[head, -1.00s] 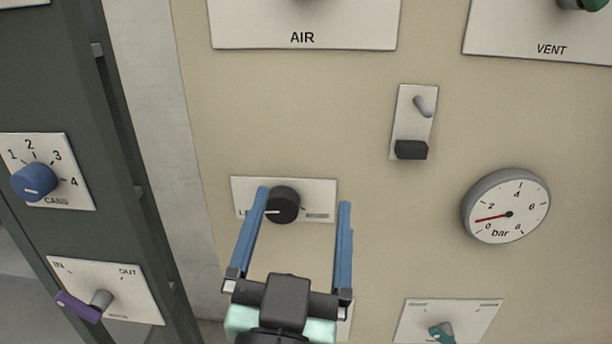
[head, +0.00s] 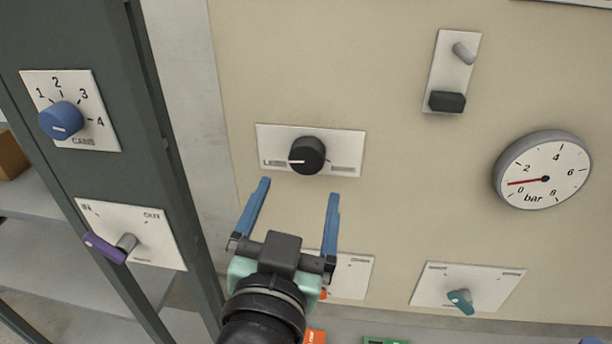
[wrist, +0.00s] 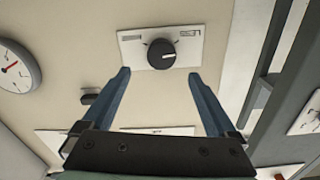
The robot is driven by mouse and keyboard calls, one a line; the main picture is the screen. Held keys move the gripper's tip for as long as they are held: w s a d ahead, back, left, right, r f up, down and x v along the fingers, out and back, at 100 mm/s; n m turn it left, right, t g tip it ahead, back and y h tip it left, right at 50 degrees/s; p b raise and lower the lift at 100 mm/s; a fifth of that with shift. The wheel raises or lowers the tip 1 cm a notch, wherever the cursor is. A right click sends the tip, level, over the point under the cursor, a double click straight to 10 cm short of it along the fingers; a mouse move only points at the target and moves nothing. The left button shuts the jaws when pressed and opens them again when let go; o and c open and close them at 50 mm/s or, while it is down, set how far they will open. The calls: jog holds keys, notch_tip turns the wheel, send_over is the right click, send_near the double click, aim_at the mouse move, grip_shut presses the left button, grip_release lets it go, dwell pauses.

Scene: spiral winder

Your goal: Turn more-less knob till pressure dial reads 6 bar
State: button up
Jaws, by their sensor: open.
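The more-less knob (head: 307,156) is black and round with a white pointer line, on a white plate on the beige panel. Its pointer aims left, at the LESS end. The knob also shows in the wrist view (wrist: 162,54), ahead of the fingertips. My gripper (head: 299,188) is open and empty, with blue fingers apart, just below the knob plate in the head view. It does not hold the knob. The pressure dial (head: 543,170) is at the right; its red needle points left, a little below the 2 mark, well short of 6.
A lever switch plate (head: 453,70) with a black block is above right. A teal knob (head: 460,300) sits below the dial. On the dark left column are a blue CANS knob (head: 61,120) and a purple handle (head: 104,247). The panel around the more-less knob is clear.

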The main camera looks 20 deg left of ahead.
aim_at(306, 160)
jog(key=b, duration=0.3)
jog(key=shift+w+a+f, duration=0.1)
jog(key=shift+w+f, duration=0.1)
jog(key=shift+w, duration=0.2)
jog(key=shift+w+b, duration=0.1)
jog(key=shift+b, duration=1)
jog(key=p+x, duration=0.1)
jog(key=x, duration=0.1)
jog(key=p+x, duration=0.1)
jog(key=x, duration=0.1)
jog(key=p+x, duration=0.1)
jog(key=x, duration=0.1)
jog(key=shift+w+a+r, duration=0.1)
jog(key=shift+w+r, duration=0.2)
jog(key=shift+r, duration=0.1)
jog(key=shift+w+a+f, duration=0.15)
jog(key=shift+w, duration=0.4)
jog(key=shift+c, duration=0.3)
jog(key=c, duration=1.3)
